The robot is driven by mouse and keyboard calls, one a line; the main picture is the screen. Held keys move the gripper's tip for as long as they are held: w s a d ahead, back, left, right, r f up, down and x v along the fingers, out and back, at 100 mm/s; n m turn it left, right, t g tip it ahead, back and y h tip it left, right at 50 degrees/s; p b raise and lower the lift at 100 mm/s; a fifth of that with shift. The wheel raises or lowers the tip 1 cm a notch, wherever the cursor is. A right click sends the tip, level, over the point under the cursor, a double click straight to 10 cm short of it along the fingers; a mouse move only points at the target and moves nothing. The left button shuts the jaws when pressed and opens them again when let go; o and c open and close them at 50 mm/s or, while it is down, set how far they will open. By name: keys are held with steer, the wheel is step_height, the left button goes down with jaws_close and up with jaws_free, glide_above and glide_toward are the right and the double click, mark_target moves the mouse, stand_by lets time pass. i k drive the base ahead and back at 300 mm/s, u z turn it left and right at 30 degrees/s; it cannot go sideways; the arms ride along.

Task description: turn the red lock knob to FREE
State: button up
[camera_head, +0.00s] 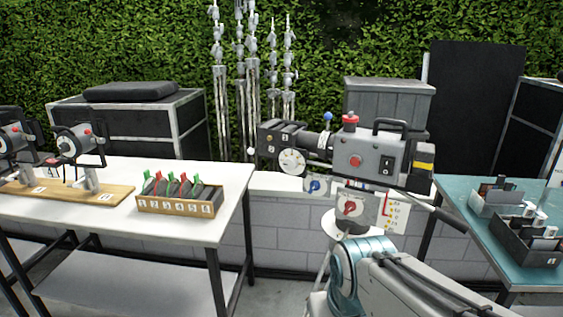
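A grey film camera (388,158) stands on a tripod head at the centre right. Below it, a pale panel (373,214) carries a red knob (350,208) with small lettering around it. This looks like the red lock knob, but its label and pointer setting are too small to read. A smaller plate with a blue knob (316,186) sits up and to its left. Other red parts are a round knob on the camera's side (355,161) and a red cap on top (350,119). My teal and grey arm rises from the lower right; my gripper is not visible.
A white table (120,215) at left holds a wooden rack (178,207) of numbered slots and a board with devices. A teal table (480,235) at right holds dark bins (525,240). A dark rod slants right of the panel. A low block wall stands behind.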

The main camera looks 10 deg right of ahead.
mark_target(350, 206)
steer(key=z, duration=2.05)
steer(key=i, duration=0.7)
steer(key=u, duration=2.15)
